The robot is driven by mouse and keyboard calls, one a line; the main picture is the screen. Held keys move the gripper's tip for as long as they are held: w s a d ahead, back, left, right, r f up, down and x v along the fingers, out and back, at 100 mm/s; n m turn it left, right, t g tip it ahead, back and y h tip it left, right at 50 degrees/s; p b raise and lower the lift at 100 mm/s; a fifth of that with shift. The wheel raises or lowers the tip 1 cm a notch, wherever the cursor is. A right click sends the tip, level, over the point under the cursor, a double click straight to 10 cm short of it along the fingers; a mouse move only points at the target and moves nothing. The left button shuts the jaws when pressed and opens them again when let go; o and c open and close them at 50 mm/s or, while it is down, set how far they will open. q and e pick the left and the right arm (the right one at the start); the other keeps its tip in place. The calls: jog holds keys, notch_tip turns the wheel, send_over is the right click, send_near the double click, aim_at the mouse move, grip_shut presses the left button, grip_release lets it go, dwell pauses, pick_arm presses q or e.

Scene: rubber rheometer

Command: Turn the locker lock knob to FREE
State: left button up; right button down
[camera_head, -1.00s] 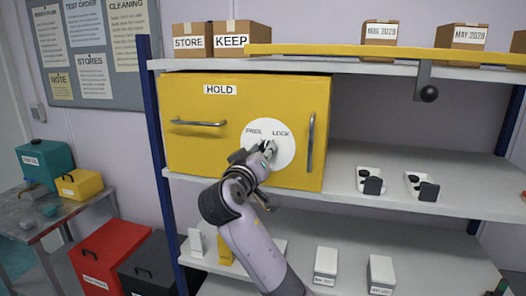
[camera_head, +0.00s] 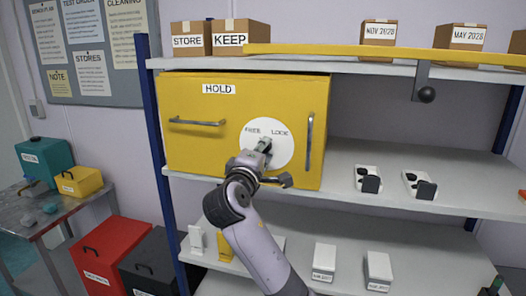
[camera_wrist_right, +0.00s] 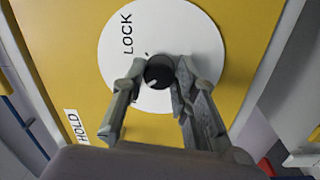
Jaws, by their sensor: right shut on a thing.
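The yellow locker (camera_head: 190,145), labelled HOLD, stands on the shelf with a white round dial (camera_head: 284,155) on its front. The dial reads FREE at left and LOCK at right in the head view. My right gripper (camera_head: 264,147) reaches up to the dial from below and covers the knob there. In the right wrist view the dark round knob (camera_wrist_right: 160,72) sits between the fingertips of my right gripper (camera_wrist_right: 157,80), which is shut on it. A pale mark shows on the knob; which word it points to I cannot tell. My left gripper is out of view.
A vertical handle (camera_head: 309,142) is right of the dial and a horizontal handle (camera_head: 197,122) is at its left. A yellow bar (camera_head: 340,50) with a dark hanging knob (camera_head: 427,95) runs along the upper shelf. Small devices stand on the shelf at right.

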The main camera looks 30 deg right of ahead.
jog(key=shift+n, duration=0.5)
jog(key=c, duration=1.3)
grip_release()
jog(key=shift+a, duration=0.1)
jog(key=v, duration=1.2)
jog(key=shift+f, duration=0.1)
